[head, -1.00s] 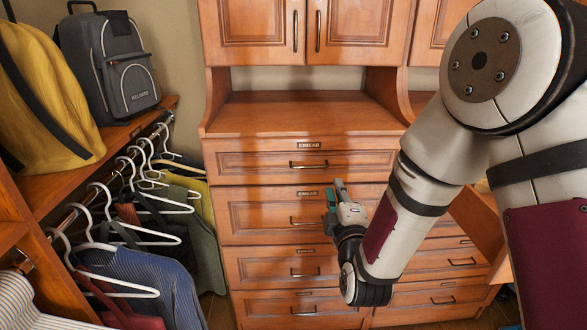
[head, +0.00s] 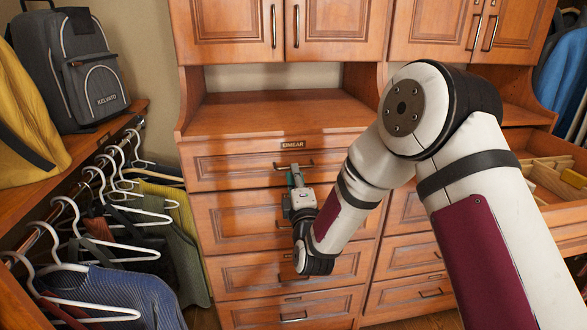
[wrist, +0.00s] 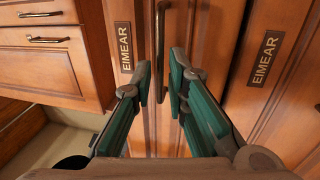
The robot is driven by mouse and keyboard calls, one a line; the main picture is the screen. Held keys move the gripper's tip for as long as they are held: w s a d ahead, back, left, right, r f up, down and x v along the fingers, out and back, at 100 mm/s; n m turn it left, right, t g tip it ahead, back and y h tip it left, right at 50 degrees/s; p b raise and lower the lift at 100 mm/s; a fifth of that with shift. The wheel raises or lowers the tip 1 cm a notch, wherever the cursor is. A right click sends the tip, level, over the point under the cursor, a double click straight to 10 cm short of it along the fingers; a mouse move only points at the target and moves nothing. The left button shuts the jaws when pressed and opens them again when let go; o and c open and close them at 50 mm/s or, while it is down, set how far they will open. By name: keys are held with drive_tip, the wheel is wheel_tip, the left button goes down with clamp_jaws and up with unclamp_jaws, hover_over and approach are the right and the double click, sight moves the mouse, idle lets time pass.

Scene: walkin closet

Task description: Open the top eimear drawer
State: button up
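The top Eimear drawer (head: 235,170) is shut, at the top of the wooden chest in the head view. Its name plate (head: 292,145) sits above a bar handle (head: 308,165). My gripper (head: 293,178) is in front of this handle and hides part of it. In the wrist view, which is turned on its side, my gripper (wrist: 160,80) is open, with green fingers either side of the handle (wrist: 162,40). Contact with the handle cannot be told. The drawer's plate (wrist: 124,46) is left of the handle, and the lower drawer's plate (wrist: 264,58) is further right.
More shut drawers (head: 240,222) lie below. At the right, a drawer with dividers (head: 545,180) stands open. Hangers with clothes (head: 115,230) and a grey backpack (head: 75,70) are on the left. The counter (head: 270,110) above the drawer is bare.

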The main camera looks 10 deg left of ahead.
drive_tip(key=shift+x, duration=1.7)
clamp_jaws()
drive_tip(key=shift+s, duration=0.15)
